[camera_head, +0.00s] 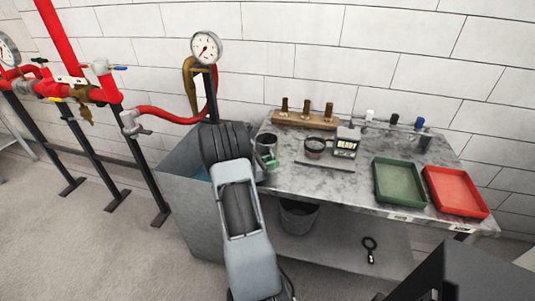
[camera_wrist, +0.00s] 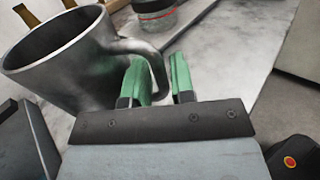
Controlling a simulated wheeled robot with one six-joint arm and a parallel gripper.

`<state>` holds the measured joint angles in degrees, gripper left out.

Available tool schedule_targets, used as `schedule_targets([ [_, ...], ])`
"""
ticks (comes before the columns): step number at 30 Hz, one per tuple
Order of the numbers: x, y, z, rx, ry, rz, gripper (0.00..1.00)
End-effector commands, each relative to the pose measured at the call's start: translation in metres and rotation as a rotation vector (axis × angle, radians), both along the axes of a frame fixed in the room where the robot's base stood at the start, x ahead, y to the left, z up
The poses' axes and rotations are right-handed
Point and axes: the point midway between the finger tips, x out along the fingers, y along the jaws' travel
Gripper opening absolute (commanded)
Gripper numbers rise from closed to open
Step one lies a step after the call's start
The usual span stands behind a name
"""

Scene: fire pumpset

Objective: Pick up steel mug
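The steel mug (camera_head: 267,141) stands upright on the left end of the grey table, partly hidden behind my arm in the head view. In the wrist view the mug (camera_wrist: 75,68) fills the left side, with its dark open rim tilted toward the camera and its handle on the right. My gripper (camera_wrist: 160,78) has two green fingers with a gap between them. The handle's curved lower part shows in this gap, with the left finger close to the mug's wall. I cannot tell whether either finger touches it. In the head view my gripper (camera_head: 269,165) is low beside the mug.
On the table (camera_head: 350,185) are a black-rimmed jar (camera_head: 315,147), a "READY" sign (camera_head: 346,143), a wooden block (camera_head: 304,120) with several brass pieces, a green tray (camera_head: 399,182) and a red tray (camera_head: 456,191). A grey basin (camera_head: 195,215) adjoins on the left.

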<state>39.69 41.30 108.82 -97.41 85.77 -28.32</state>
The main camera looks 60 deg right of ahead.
Motion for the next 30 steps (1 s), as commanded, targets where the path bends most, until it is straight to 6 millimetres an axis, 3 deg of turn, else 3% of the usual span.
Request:
schedule_targets([
  [7,0.0002,0.0003,0.0,0.0,0.0,0.0,0.0],
  [30,0.0001,0.0003,0.0048,0.0,-0.001,-0.001,0.0],
])
